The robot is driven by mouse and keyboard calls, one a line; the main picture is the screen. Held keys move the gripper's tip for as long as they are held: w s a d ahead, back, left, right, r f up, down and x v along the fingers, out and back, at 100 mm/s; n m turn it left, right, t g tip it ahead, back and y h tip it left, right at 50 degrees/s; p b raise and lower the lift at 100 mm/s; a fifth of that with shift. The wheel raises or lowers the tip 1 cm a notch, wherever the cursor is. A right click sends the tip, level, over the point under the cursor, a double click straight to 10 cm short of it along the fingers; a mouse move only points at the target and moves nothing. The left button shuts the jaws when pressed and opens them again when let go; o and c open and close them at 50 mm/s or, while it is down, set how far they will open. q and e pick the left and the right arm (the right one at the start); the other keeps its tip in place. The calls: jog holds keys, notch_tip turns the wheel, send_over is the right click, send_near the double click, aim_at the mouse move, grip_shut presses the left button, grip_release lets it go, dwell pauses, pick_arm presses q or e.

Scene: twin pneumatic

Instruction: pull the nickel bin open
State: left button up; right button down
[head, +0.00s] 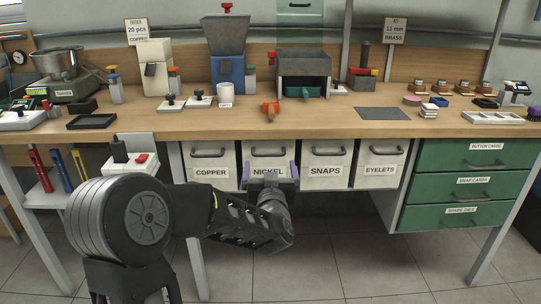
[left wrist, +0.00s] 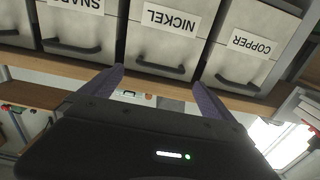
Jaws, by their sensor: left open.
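The nickel bin (head: 268,157) is a white bin with a dark bar handle and a NICKEL label, hanging under the bench between the copper and snaps bins. It appears closed, level with its neighbours. In the left wrist view the nickel bin (left wrist: 165,42) is upside down, its handle (left wrist: 160,67) unobstructed. My left gripper (head: 271,173) is in front of the bin's lower part. Its purple fingers are spread wide and empty. In the left wrist view the gripper's fingertips (left wrist: 158,77) flank the handle; I cannot tell the remaining distance. My right gripper is not in view.
The copper bin (head: 209,166), snaps bin (head: 325,165) and eyelets bin (head: 379,164) hang in the same row. Green drawers (head: 465,185) are at the right. The wooden bench top (head: 330,121) overhangs the bins. The floor below is clear.

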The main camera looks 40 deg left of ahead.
aim_at(269, 156)
pick_arm(q)
jog(key=b+x, duration=0.1)
jog(key=x, duration=0.6)
jog(key=shift+w+a, duration=0.25)
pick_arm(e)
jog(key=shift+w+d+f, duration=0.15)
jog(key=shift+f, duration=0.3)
